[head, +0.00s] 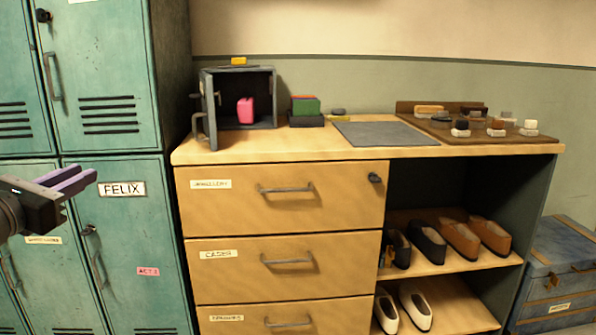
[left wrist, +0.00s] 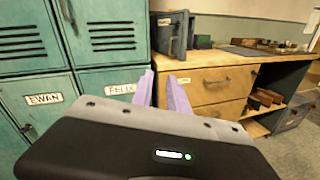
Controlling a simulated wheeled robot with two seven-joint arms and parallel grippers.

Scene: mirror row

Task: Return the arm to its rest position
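My left gripper (head: 84,177) comes in from the left edge of the head view, in front of the teal lockers (head: 112,90) and just left of the FELIX label (head: 122,189). Its purple fingers also show in the left wrist view (left wrist: 160,76), with a gap between them and nothing held. It is clear of the lockers and the wooden cabinet as far as I can see. My right gripper is in neither view.
The wooden drawer cabinet (head: 335,147) stands right of the lockers. On it are an open grey box (head: 270,96) with a pink item (head: 245,110) inside, a grey mat (head: 385,133) and a brown tray (head: 500,141). Shoes fill the shelves. A blue trunk (head: 555,265) stands at right.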

